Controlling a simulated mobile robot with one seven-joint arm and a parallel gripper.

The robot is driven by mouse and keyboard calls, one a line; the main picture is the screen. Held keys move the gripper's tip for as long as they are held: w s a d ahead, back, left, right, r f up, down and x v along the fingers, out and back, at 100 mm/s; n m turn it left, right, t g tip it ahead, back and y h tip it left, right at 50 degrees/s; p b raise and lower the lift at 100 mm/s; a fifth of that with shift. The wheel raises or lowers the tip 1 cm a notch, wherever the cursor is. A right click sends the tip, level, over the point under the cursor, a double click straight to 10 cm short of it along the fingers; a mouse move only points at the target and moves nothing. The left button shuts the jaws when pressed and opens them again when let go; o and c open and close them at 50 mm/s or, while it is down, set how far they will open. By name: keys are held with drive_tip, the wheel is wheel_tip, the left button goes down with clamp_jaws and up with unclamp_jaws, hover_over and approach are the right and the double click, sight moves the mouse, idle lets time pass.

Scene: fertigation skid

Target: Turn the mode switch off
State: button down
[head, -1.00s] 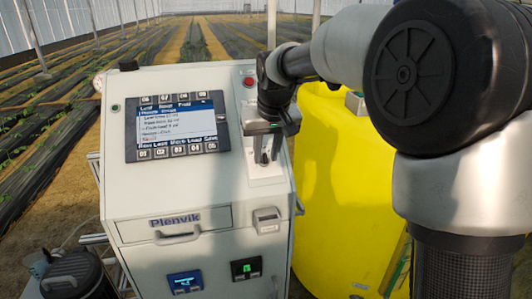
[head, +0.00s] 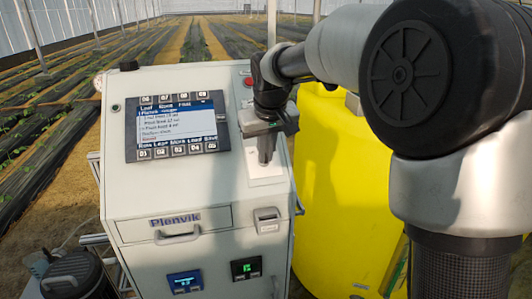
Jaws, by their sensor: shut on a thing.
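My gripper (head: 265,158) points down at the right side of the white control cabinet (head: 130,195), just right of its screen. Its fingers look closed together, one nearly in front of the other, over a pale plate (head: 268,182) on the sloped panel. The gripper is shut on the mode switch at this plate. The switch itself is hidden behind the fingers, so its position cannot be read.
The cabinet's screen (head: 178,125) with button rows is left of my gripper. A red button (head: 248,82) is above it. A drawer with a handle (head: 178,236) and two small displays are lower. A yellow tank (head: 345,190) stands close on the right.

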drive_tip(key=n, duration=0.1)
drive_tip(key=n+h, duration=0.1)
drive_tip(key=n, duration=0.1)
drive_tip(key=n+b, duration=0.1)
drive_tip(key=shift+s+a+f+t, duration=0.15)
drive_tip(key=shift+s+f+t, duration=0.1)
drive_tip(key=shift+t, duration=0.15)
drive_tip(key=shift+n+h+b, duration=0.45)
drive_tip(key=shift+n+h, duration=0.05)
drive_tip(key=shift+n, duration=0.9)
drive_tip(key=shift+f+t, duration=0.1)
drive_tip(key=shift+t, duration=0.2)
drive_tip(key=c, duration=1.9)
unclamp_jaws()
drive_tip(key=shift+w, duration=0.1)
drive_tip(key=shift+s+a+r, duration=0.1)
drive_tip(key=shift+s+r, duration=0.15)
drive_tip(key=shift+r, duration=0.35)
drive_tip(key=v, duration=1.6)
drive_tip(key=shift+s, duration=0.2)
